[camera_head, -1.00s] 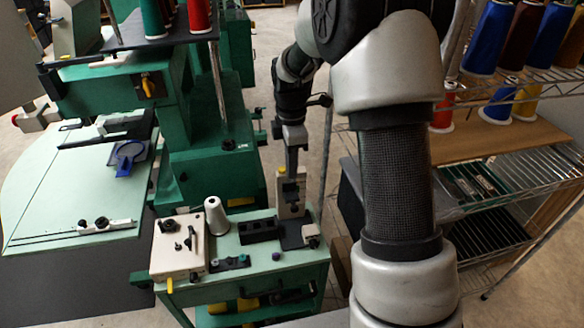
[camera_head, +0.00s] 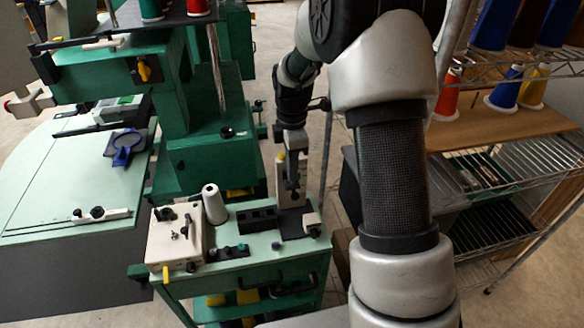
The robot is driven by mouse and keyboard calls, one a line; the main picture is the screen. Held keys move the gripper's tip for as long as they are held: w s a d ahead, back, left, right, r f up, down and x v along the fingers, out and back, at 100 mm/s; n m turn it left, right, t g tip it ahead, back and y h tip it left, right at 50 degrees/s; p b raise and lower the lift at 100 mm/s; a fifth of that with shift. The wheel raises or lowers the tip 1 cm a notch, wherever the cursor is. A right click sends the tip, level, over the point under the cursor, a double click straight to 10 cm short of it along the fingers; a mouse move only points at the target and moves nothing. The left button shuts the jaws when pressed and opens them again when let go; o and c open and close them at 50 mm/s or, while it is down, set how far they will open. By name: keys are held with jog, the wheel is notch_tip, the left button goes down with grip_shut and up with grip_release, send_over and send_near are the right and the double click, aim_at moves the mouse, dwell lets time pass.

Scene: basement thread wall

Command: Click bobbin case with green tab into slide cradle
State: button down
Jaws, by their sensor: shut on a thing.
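My gripper (camera_head: 292,190) points down at the back right of the green work table, in front of a pale upright block (camera_head: 281,170). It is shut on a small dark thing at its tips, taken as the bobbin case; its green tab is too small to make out. Below it is a black base plate (camera_head: 292,229) with a small white block (camera_head: 312,222) at its right end. The slide cradle cannot be told apart here with certainty; the gripper hides part of this fixture. Whether the held thing touches the fixture cannot be told.
Left of the fixture are a black compartment tray (camera_head: 257,219), a white thread cone (camera_head: 213,204) and a cream box with knobs (camera_head: 175,238). A dark strip with small knobs (camera_head: 228,253) and a purple piece (camera_head: 276,246) lie in front. A wire shelf (camera_head: 520,165) stands at right.

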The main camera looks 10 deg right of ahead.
jog(key=shift+f, duration=0.2)
dwell(0.3)
jog(key=shift+f+b, duration=0.45)
jog(key=shift+f, duration=0.05)
jog(key=c, duration=1.8)
grip_release()
jog(key=shift+r, duration=0.1)
jog(key=shift+c, duration=0.2)
